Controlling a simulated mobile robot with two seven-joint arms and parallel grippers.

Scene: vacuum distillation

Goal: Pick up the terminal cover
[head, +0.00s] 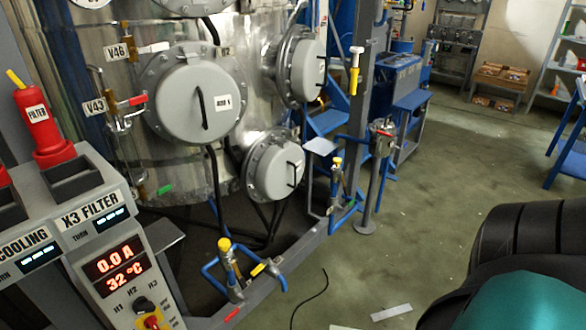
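Several round grey covers with black handles sit on the steel tank (90,50) in the head view. The largest, a labelled cover (181,110), faces me near the upper left. A second cover (309,72) is to its right and seen at an angle. A third, smaller cover (279,172) is lower down. I cannot tell which of them is the terminal cover. All three appear seated on their flanges. Neither of my grippers shows. A black and teal part at the lower right looks like my own arm.
A control panel (125,250) with red displays and a red filter handle (42,125) stands at the left. Blue pipes with yellow-capped valves (228,262) stand low before the tank. A grey post (375,185) rises right of them. The floor (450,170) at right is mostly open.

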